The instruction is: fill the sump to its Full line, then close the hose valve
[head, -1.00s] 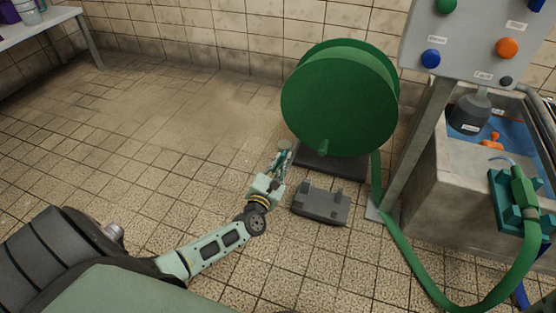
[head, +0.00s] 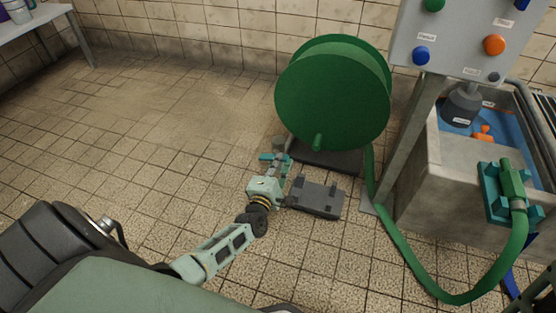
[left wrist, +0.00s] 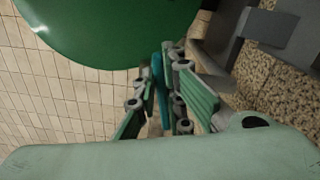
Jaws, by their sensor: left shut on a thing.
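My left gripper (head: 279,164) is low by the floor in front of the green hose reel. It is shut on a teal lever (head: 268,157), which shows as a thin teal bar (left wrist: 160,88) between the fingers in the left wrist view. A grey round fitting (head: 279,143) stands just beyond the fingers. The lever appears to be the hose valve's handle; the valve body is mostly hidden. The concrete sump (head: 446,170) at the right holds blue liquid (head: 508,132) with an orange float (head: 482,133). I cannot read a Full line. My right gripper is out of view.
The green reel (head: 335,95) feeds a green hose (head: 400,250) along the floor to a teal clamp (head: 497,195) on the sump's edge. A dark grey block (head: 316,197) lies right of my gripper. A button panel (head: 455,40) stands above. Floor at left is clear.

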